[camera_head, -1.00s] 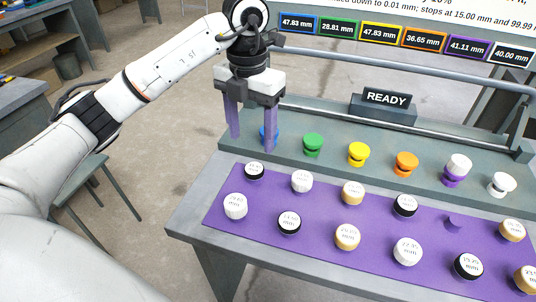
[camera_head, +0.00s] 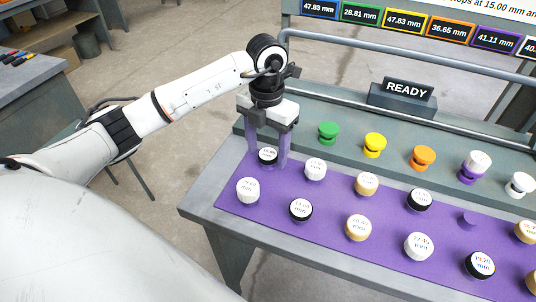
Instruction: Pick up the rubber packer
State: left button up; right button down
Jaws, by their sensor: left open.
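Several round packers with mm labels stand in two rows on a purple mat (camera_head: 330,215); some are black-sided, some white, some tan. I cannot tell by label which is the rubber one. Contact cannot be told. Other black-sided packers are in the front row (camera_head: 301,210), the back row (camera_head: 419,200) and front right (camera_head: 480,265). My right gripper is not in view.
Green (camera_head: 328,132), yellow (camera_head: 375,145), orange (camera_head: 424,157) and purple (camera_head: 470,174) stands line the raised back shelf; a white disc sits on the purple one. A READY sign (camera_head: 405,97) and a grey rail (camera_head: 400,60) are behind. Neighbouring packers stand close by.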

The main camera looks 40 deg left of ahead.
pick_arm(q)
jog(key=c, duration=1.2)
